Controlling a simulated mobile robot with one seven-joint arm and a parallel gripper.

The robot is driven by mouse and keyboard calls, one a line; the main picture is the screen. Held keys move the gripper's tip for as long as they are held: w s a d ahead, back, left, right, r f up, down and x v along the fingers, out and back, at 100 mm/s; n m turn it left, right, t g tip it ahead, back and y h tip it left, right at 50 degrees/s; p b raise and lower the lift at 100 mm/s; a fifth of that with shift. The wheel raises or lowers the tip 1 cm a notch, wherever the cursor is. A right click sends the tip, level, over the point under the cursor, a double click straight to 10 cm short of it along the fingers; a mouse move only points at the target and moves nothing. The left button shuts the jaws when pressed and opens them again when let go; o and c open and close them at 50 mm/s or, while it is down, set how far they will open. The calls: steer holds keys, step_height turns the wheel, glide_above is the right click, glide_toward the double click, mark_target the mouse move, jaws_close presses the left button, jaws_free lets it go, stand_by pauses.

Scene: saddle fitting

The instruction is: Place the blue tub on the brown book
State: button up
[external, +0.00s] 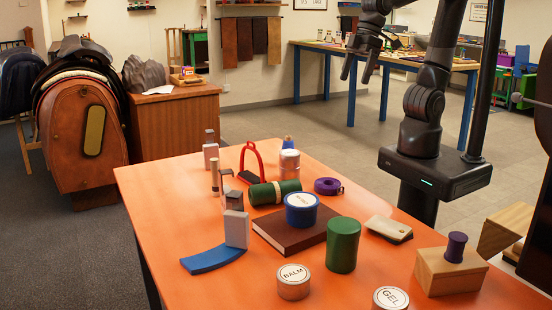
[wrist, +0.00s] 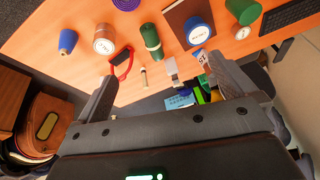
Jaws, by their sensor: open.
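The blue tub (external: 301,212), round with a white labelled top, appears to sit upright on the brown book (external: 285,238), toward its back edge. The book lies flat on the orange table. In the wrist view the tub (wrist: 197,34) overlaps the edge of the book (wrist: 178,17) near the top. My gripper (external: 360,72) is open and empty, raised well above and behind the table in the external view. In the wrist view its two fingers (wrist: 168,88) are wide apart, with nothing between them, and the tub is beyond them.
A green canister (external: 343,245) stands close beside the book, and a green roll (external: 274,191) lies behind it. A grey block (external: 237,228) and a blue curved piece (external: 213,258) are left. A wooden block (external: 450,270) is right. The table's front left is clear.

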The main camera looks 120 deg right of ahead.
steer(key=s+d+n+t, duration=0.1)
steer(key=s+d+n, duration=0.1)
steer(key=s, duration=0.7)
steer(key=shift+s+f, duration=0.2)
steer(key=shift+f, duration=0.1)
stand_by(0.7)
